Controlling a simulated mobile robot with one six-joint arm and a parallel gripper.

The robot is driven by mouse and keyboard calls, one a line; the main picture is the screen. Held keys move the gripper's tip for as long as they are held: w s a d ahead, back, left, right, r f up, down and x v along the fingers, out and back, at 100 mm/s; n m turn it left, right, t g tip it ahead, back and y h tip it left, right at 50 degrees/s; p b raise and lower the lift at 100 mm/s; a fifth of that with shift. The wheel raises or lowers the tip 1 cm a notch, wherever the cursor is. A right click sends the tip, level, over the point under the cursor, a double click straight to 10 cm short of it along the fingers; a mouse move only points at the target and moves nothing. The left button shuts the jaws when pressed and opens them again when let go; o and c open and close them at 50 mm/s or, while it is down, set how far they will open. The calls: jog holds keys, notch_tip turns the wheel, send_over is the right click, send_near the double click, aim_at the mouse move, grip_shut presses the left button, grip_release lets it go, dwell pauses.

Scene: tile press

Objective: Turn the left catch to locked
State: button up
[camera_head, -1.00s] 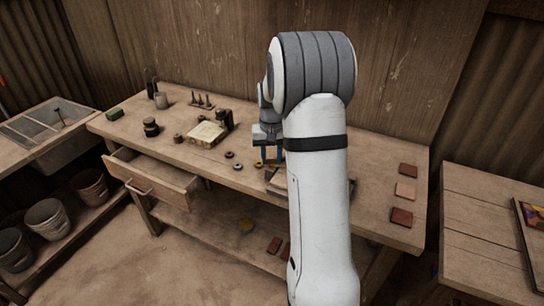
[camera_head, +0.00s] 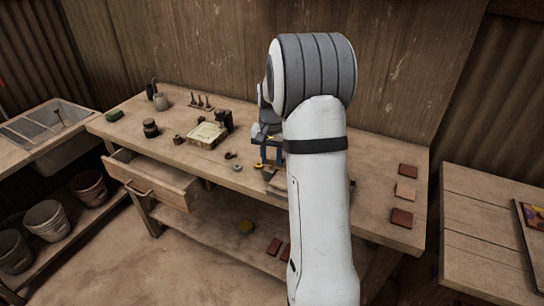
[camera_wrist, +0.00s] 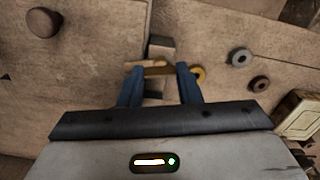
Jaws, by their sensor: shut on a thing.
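My gripper (camera_head: 268,160) points down over the front of the bench, partly behind my arm. In the wrist view its two blue fingers (camera_wrist: 158,70) are shut on the left catch (camera_wrist: 152,65), a small tan bar next to dark grey metal blocks. The catch sits at the edge of the press's wooden board (camera_wrist: 85,65). In the head view my arm hides most of the press, and the catch cannot be made out. The locked mark is not seen, so I cannot tell the catch's setting.
A grey ring (camera_wrist: 240,57), a brass ring (camera_wrist: 197,73) and a dark ring (camera_wrist: 260,84) lie close by. A round brown knob (camera_wrist: 44,22) stands on the board. A pale box (camera_head: 207,134) lies further back. An open drawer (camera_head: 150,180) juts out at left.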

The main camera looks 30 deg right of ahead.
jog(key=o, duration=1)
notch_tip(320, 180, up, 8)
jog(key=shift+f, duration=0.2)
jog(key=shift+r, duration=0.15)
